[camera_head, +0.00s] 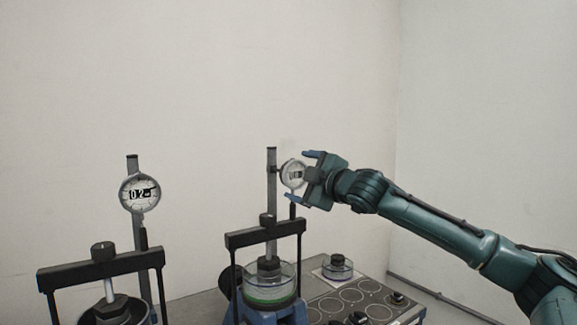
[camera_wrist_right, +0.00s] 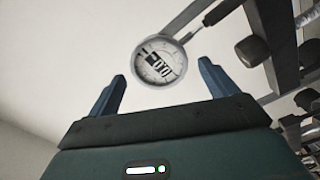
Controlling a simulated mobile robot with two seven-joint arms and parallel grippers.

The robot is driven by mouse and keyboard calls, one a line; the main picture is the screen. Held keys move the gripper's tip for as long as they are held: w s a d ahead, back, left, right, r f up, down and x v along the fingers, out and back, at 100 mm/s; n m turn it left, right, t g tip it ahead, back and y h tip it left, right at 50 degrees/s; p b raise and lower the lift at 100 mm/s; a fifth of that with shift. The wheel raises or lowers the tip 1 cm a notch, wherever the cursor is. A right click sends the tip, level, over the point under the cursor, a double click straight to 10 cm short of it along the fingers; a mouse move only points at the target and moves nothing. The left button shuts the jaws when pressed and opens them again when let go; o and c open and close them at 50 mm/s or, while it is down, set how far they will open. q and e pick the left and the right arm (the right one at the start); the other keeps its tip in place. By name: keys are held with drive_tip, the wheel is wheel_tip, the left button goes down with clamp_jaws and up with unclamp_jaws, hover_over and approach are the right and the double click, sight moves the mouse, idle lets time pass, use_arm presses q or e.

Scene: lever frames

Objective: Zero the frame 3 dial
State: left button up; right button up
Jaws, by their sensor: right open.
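A round dial gauge (camera_head: 290,173) is mounted on the upright post of the right-hand lever frame (camera_head: 271,190). In the right wrist view the dial (camera_wrist_right: 160,60) faces me with a dark-on-white number display, too small and tilted to read surely. My right gripper (camera_head: 300,178) is open, one finger above the dial's level and one below. In the wrist view the dial shows just beyond and between the fingertips, with no clear contact. The gripper hides part of the dial in the head view. No frame number is legible. My left gripper is out of view.
Another lever frame (camera_head: 105,262) at the left carries its own dial (camera_head: 139,193), reading about 0.2. A clear dish (camera_head: 265,285) sits in the right-hand frame. A panel with round recesses (camera_head: 352,302) and a small clear-sided container (camera_head: 337,267) are on the bench.

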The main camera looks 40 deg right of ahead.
sight(295, 174)
drive_tip(key=w, duration=0.1)
drive_tip(key=w+p, duration=0.1)
drive_tip(key=w, duration=0.3)
drive_tip(key=shift+w+d, duration=0.25)
drive_tip(key=shift+d, duration=0.05)
drive_tip(key=shift+c, duration=0.5)
